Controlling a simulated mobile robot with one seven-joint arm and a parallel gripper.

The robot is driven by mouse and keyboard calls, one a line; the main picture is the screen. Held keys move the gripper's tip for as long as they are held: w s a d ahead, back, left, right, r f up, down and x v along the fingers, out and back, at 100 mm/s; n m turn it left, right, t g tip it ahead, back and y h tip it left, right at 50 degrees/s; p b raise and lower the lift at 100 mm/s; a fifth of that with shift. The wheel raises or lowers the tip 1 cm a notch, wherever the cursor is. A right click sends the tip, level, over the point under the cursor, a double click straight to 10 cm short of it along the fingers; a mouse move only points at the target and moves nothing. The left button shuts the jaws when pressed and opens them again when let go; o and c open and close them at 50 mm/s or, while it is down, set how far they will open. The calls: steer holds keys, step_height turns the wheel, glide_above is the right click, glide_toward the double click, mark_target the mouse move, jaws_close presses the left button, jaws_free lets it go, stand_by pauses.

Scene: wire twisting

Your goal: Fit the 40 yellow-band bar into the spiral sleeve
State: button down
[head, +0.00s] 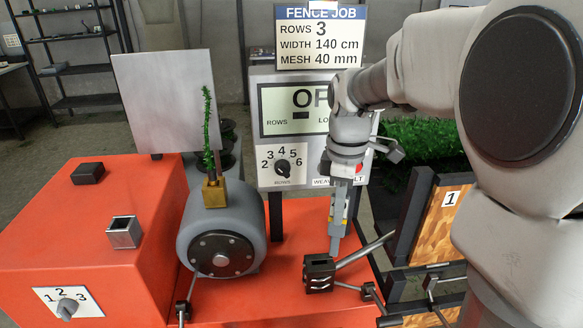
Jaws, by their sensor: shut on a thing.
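My gripper (343,182) points down right of the middle in the head view. It is shut on the upper part of a grey upright bar (337,230). Small yellow, red and white marks show on the bar below the jaws; the number is too small to read. The bar's lower end is at or just above the back of a dark slotted block (319,274), which may be the spiral sleeve. I cannot tell whether the bar's tip touches it or has entered it.
A grey lever (365,250) slants up right from the block. Left of it stands a grey motor drum (222,238) with a brass block (214,193) and green wire on top. Dark block (88,172) and square metal socket (124,232) sit on the orange housing (60,250). Panel 1 (440,222) stands right.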

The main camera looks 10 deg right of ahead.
steer(key=w+a+f+p, duration=0.1)
steer(key=w+f, duration=0.5)
steer(key=f, duration=0.2)
steer(key=shift+w, duration=0.4)
steer(key=shift+f, duration=0.1)
steer(key=shift+f+b, duration=0.4)
steer(key=shift+f, duration=0.15)
steer(key=c, duration=0.9)
jaws_free()
